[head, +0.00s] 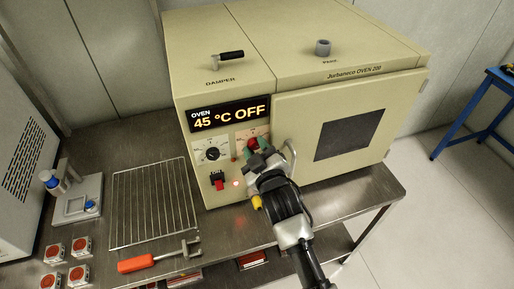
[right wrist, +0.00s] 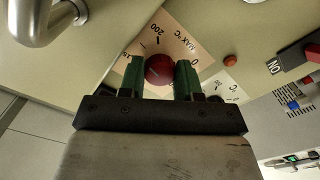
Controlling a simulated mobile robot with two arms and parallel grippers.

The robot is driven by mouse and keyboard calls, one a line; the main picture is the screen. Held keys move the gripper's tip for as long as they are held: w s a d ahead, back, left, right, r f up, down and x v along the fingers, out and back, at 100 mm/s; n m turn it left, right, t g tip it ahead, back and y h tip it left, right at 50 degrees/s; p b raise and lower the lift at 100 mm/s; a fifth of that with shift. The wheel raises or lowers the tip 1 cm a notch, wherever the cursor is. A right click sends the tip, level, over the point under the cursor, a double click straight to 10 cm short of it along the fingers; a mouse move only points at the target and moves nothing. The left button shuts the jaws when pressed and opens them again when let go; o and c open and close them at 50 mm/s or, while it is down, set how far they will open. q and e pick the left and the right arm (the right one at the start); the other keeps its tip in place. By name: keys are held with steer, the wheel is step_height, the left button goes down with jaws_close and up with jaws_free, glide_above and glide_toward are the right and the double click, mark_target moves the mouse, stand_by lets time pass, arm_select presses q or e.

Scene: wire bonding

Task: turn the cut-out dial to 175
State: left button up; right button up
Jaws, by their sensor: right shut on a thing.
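The cut-out dial is a red knob (right wrist: 159,70) on a tan scale plate (right wrist: 176,38) marked MAX °C, with 200 readable in the right wrist view. In the head view the red knob (head: 252,143) is partly hidden behind my right gripper (head: 259,158). My right gripper, with green fingers (right wrist: 160,78), is shut on the red knob, one finger on each side. The knob's exact setting cannot be read. The oven (head: 236,92) display (head: 229,114) reads 45 °C OFF. My left gripper is not in view.
A black dial (head: 212,154) and a red switch (head: 218,181) sit left of and below the red knob. The door handle (right wrist: 42,20) is close to my right gripper.

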steer(key=o, duration=0.7)
steer(key=shift+c, duration=0.2)
steer(key=b+v, duration=0.2)
steer(key=v, duration=0.8)
steer(key=shift+s+d+b, duration=0.15)
steer(key=shift+s+b, duration=0.2)
steer(key=shift+s, duration=0.05)
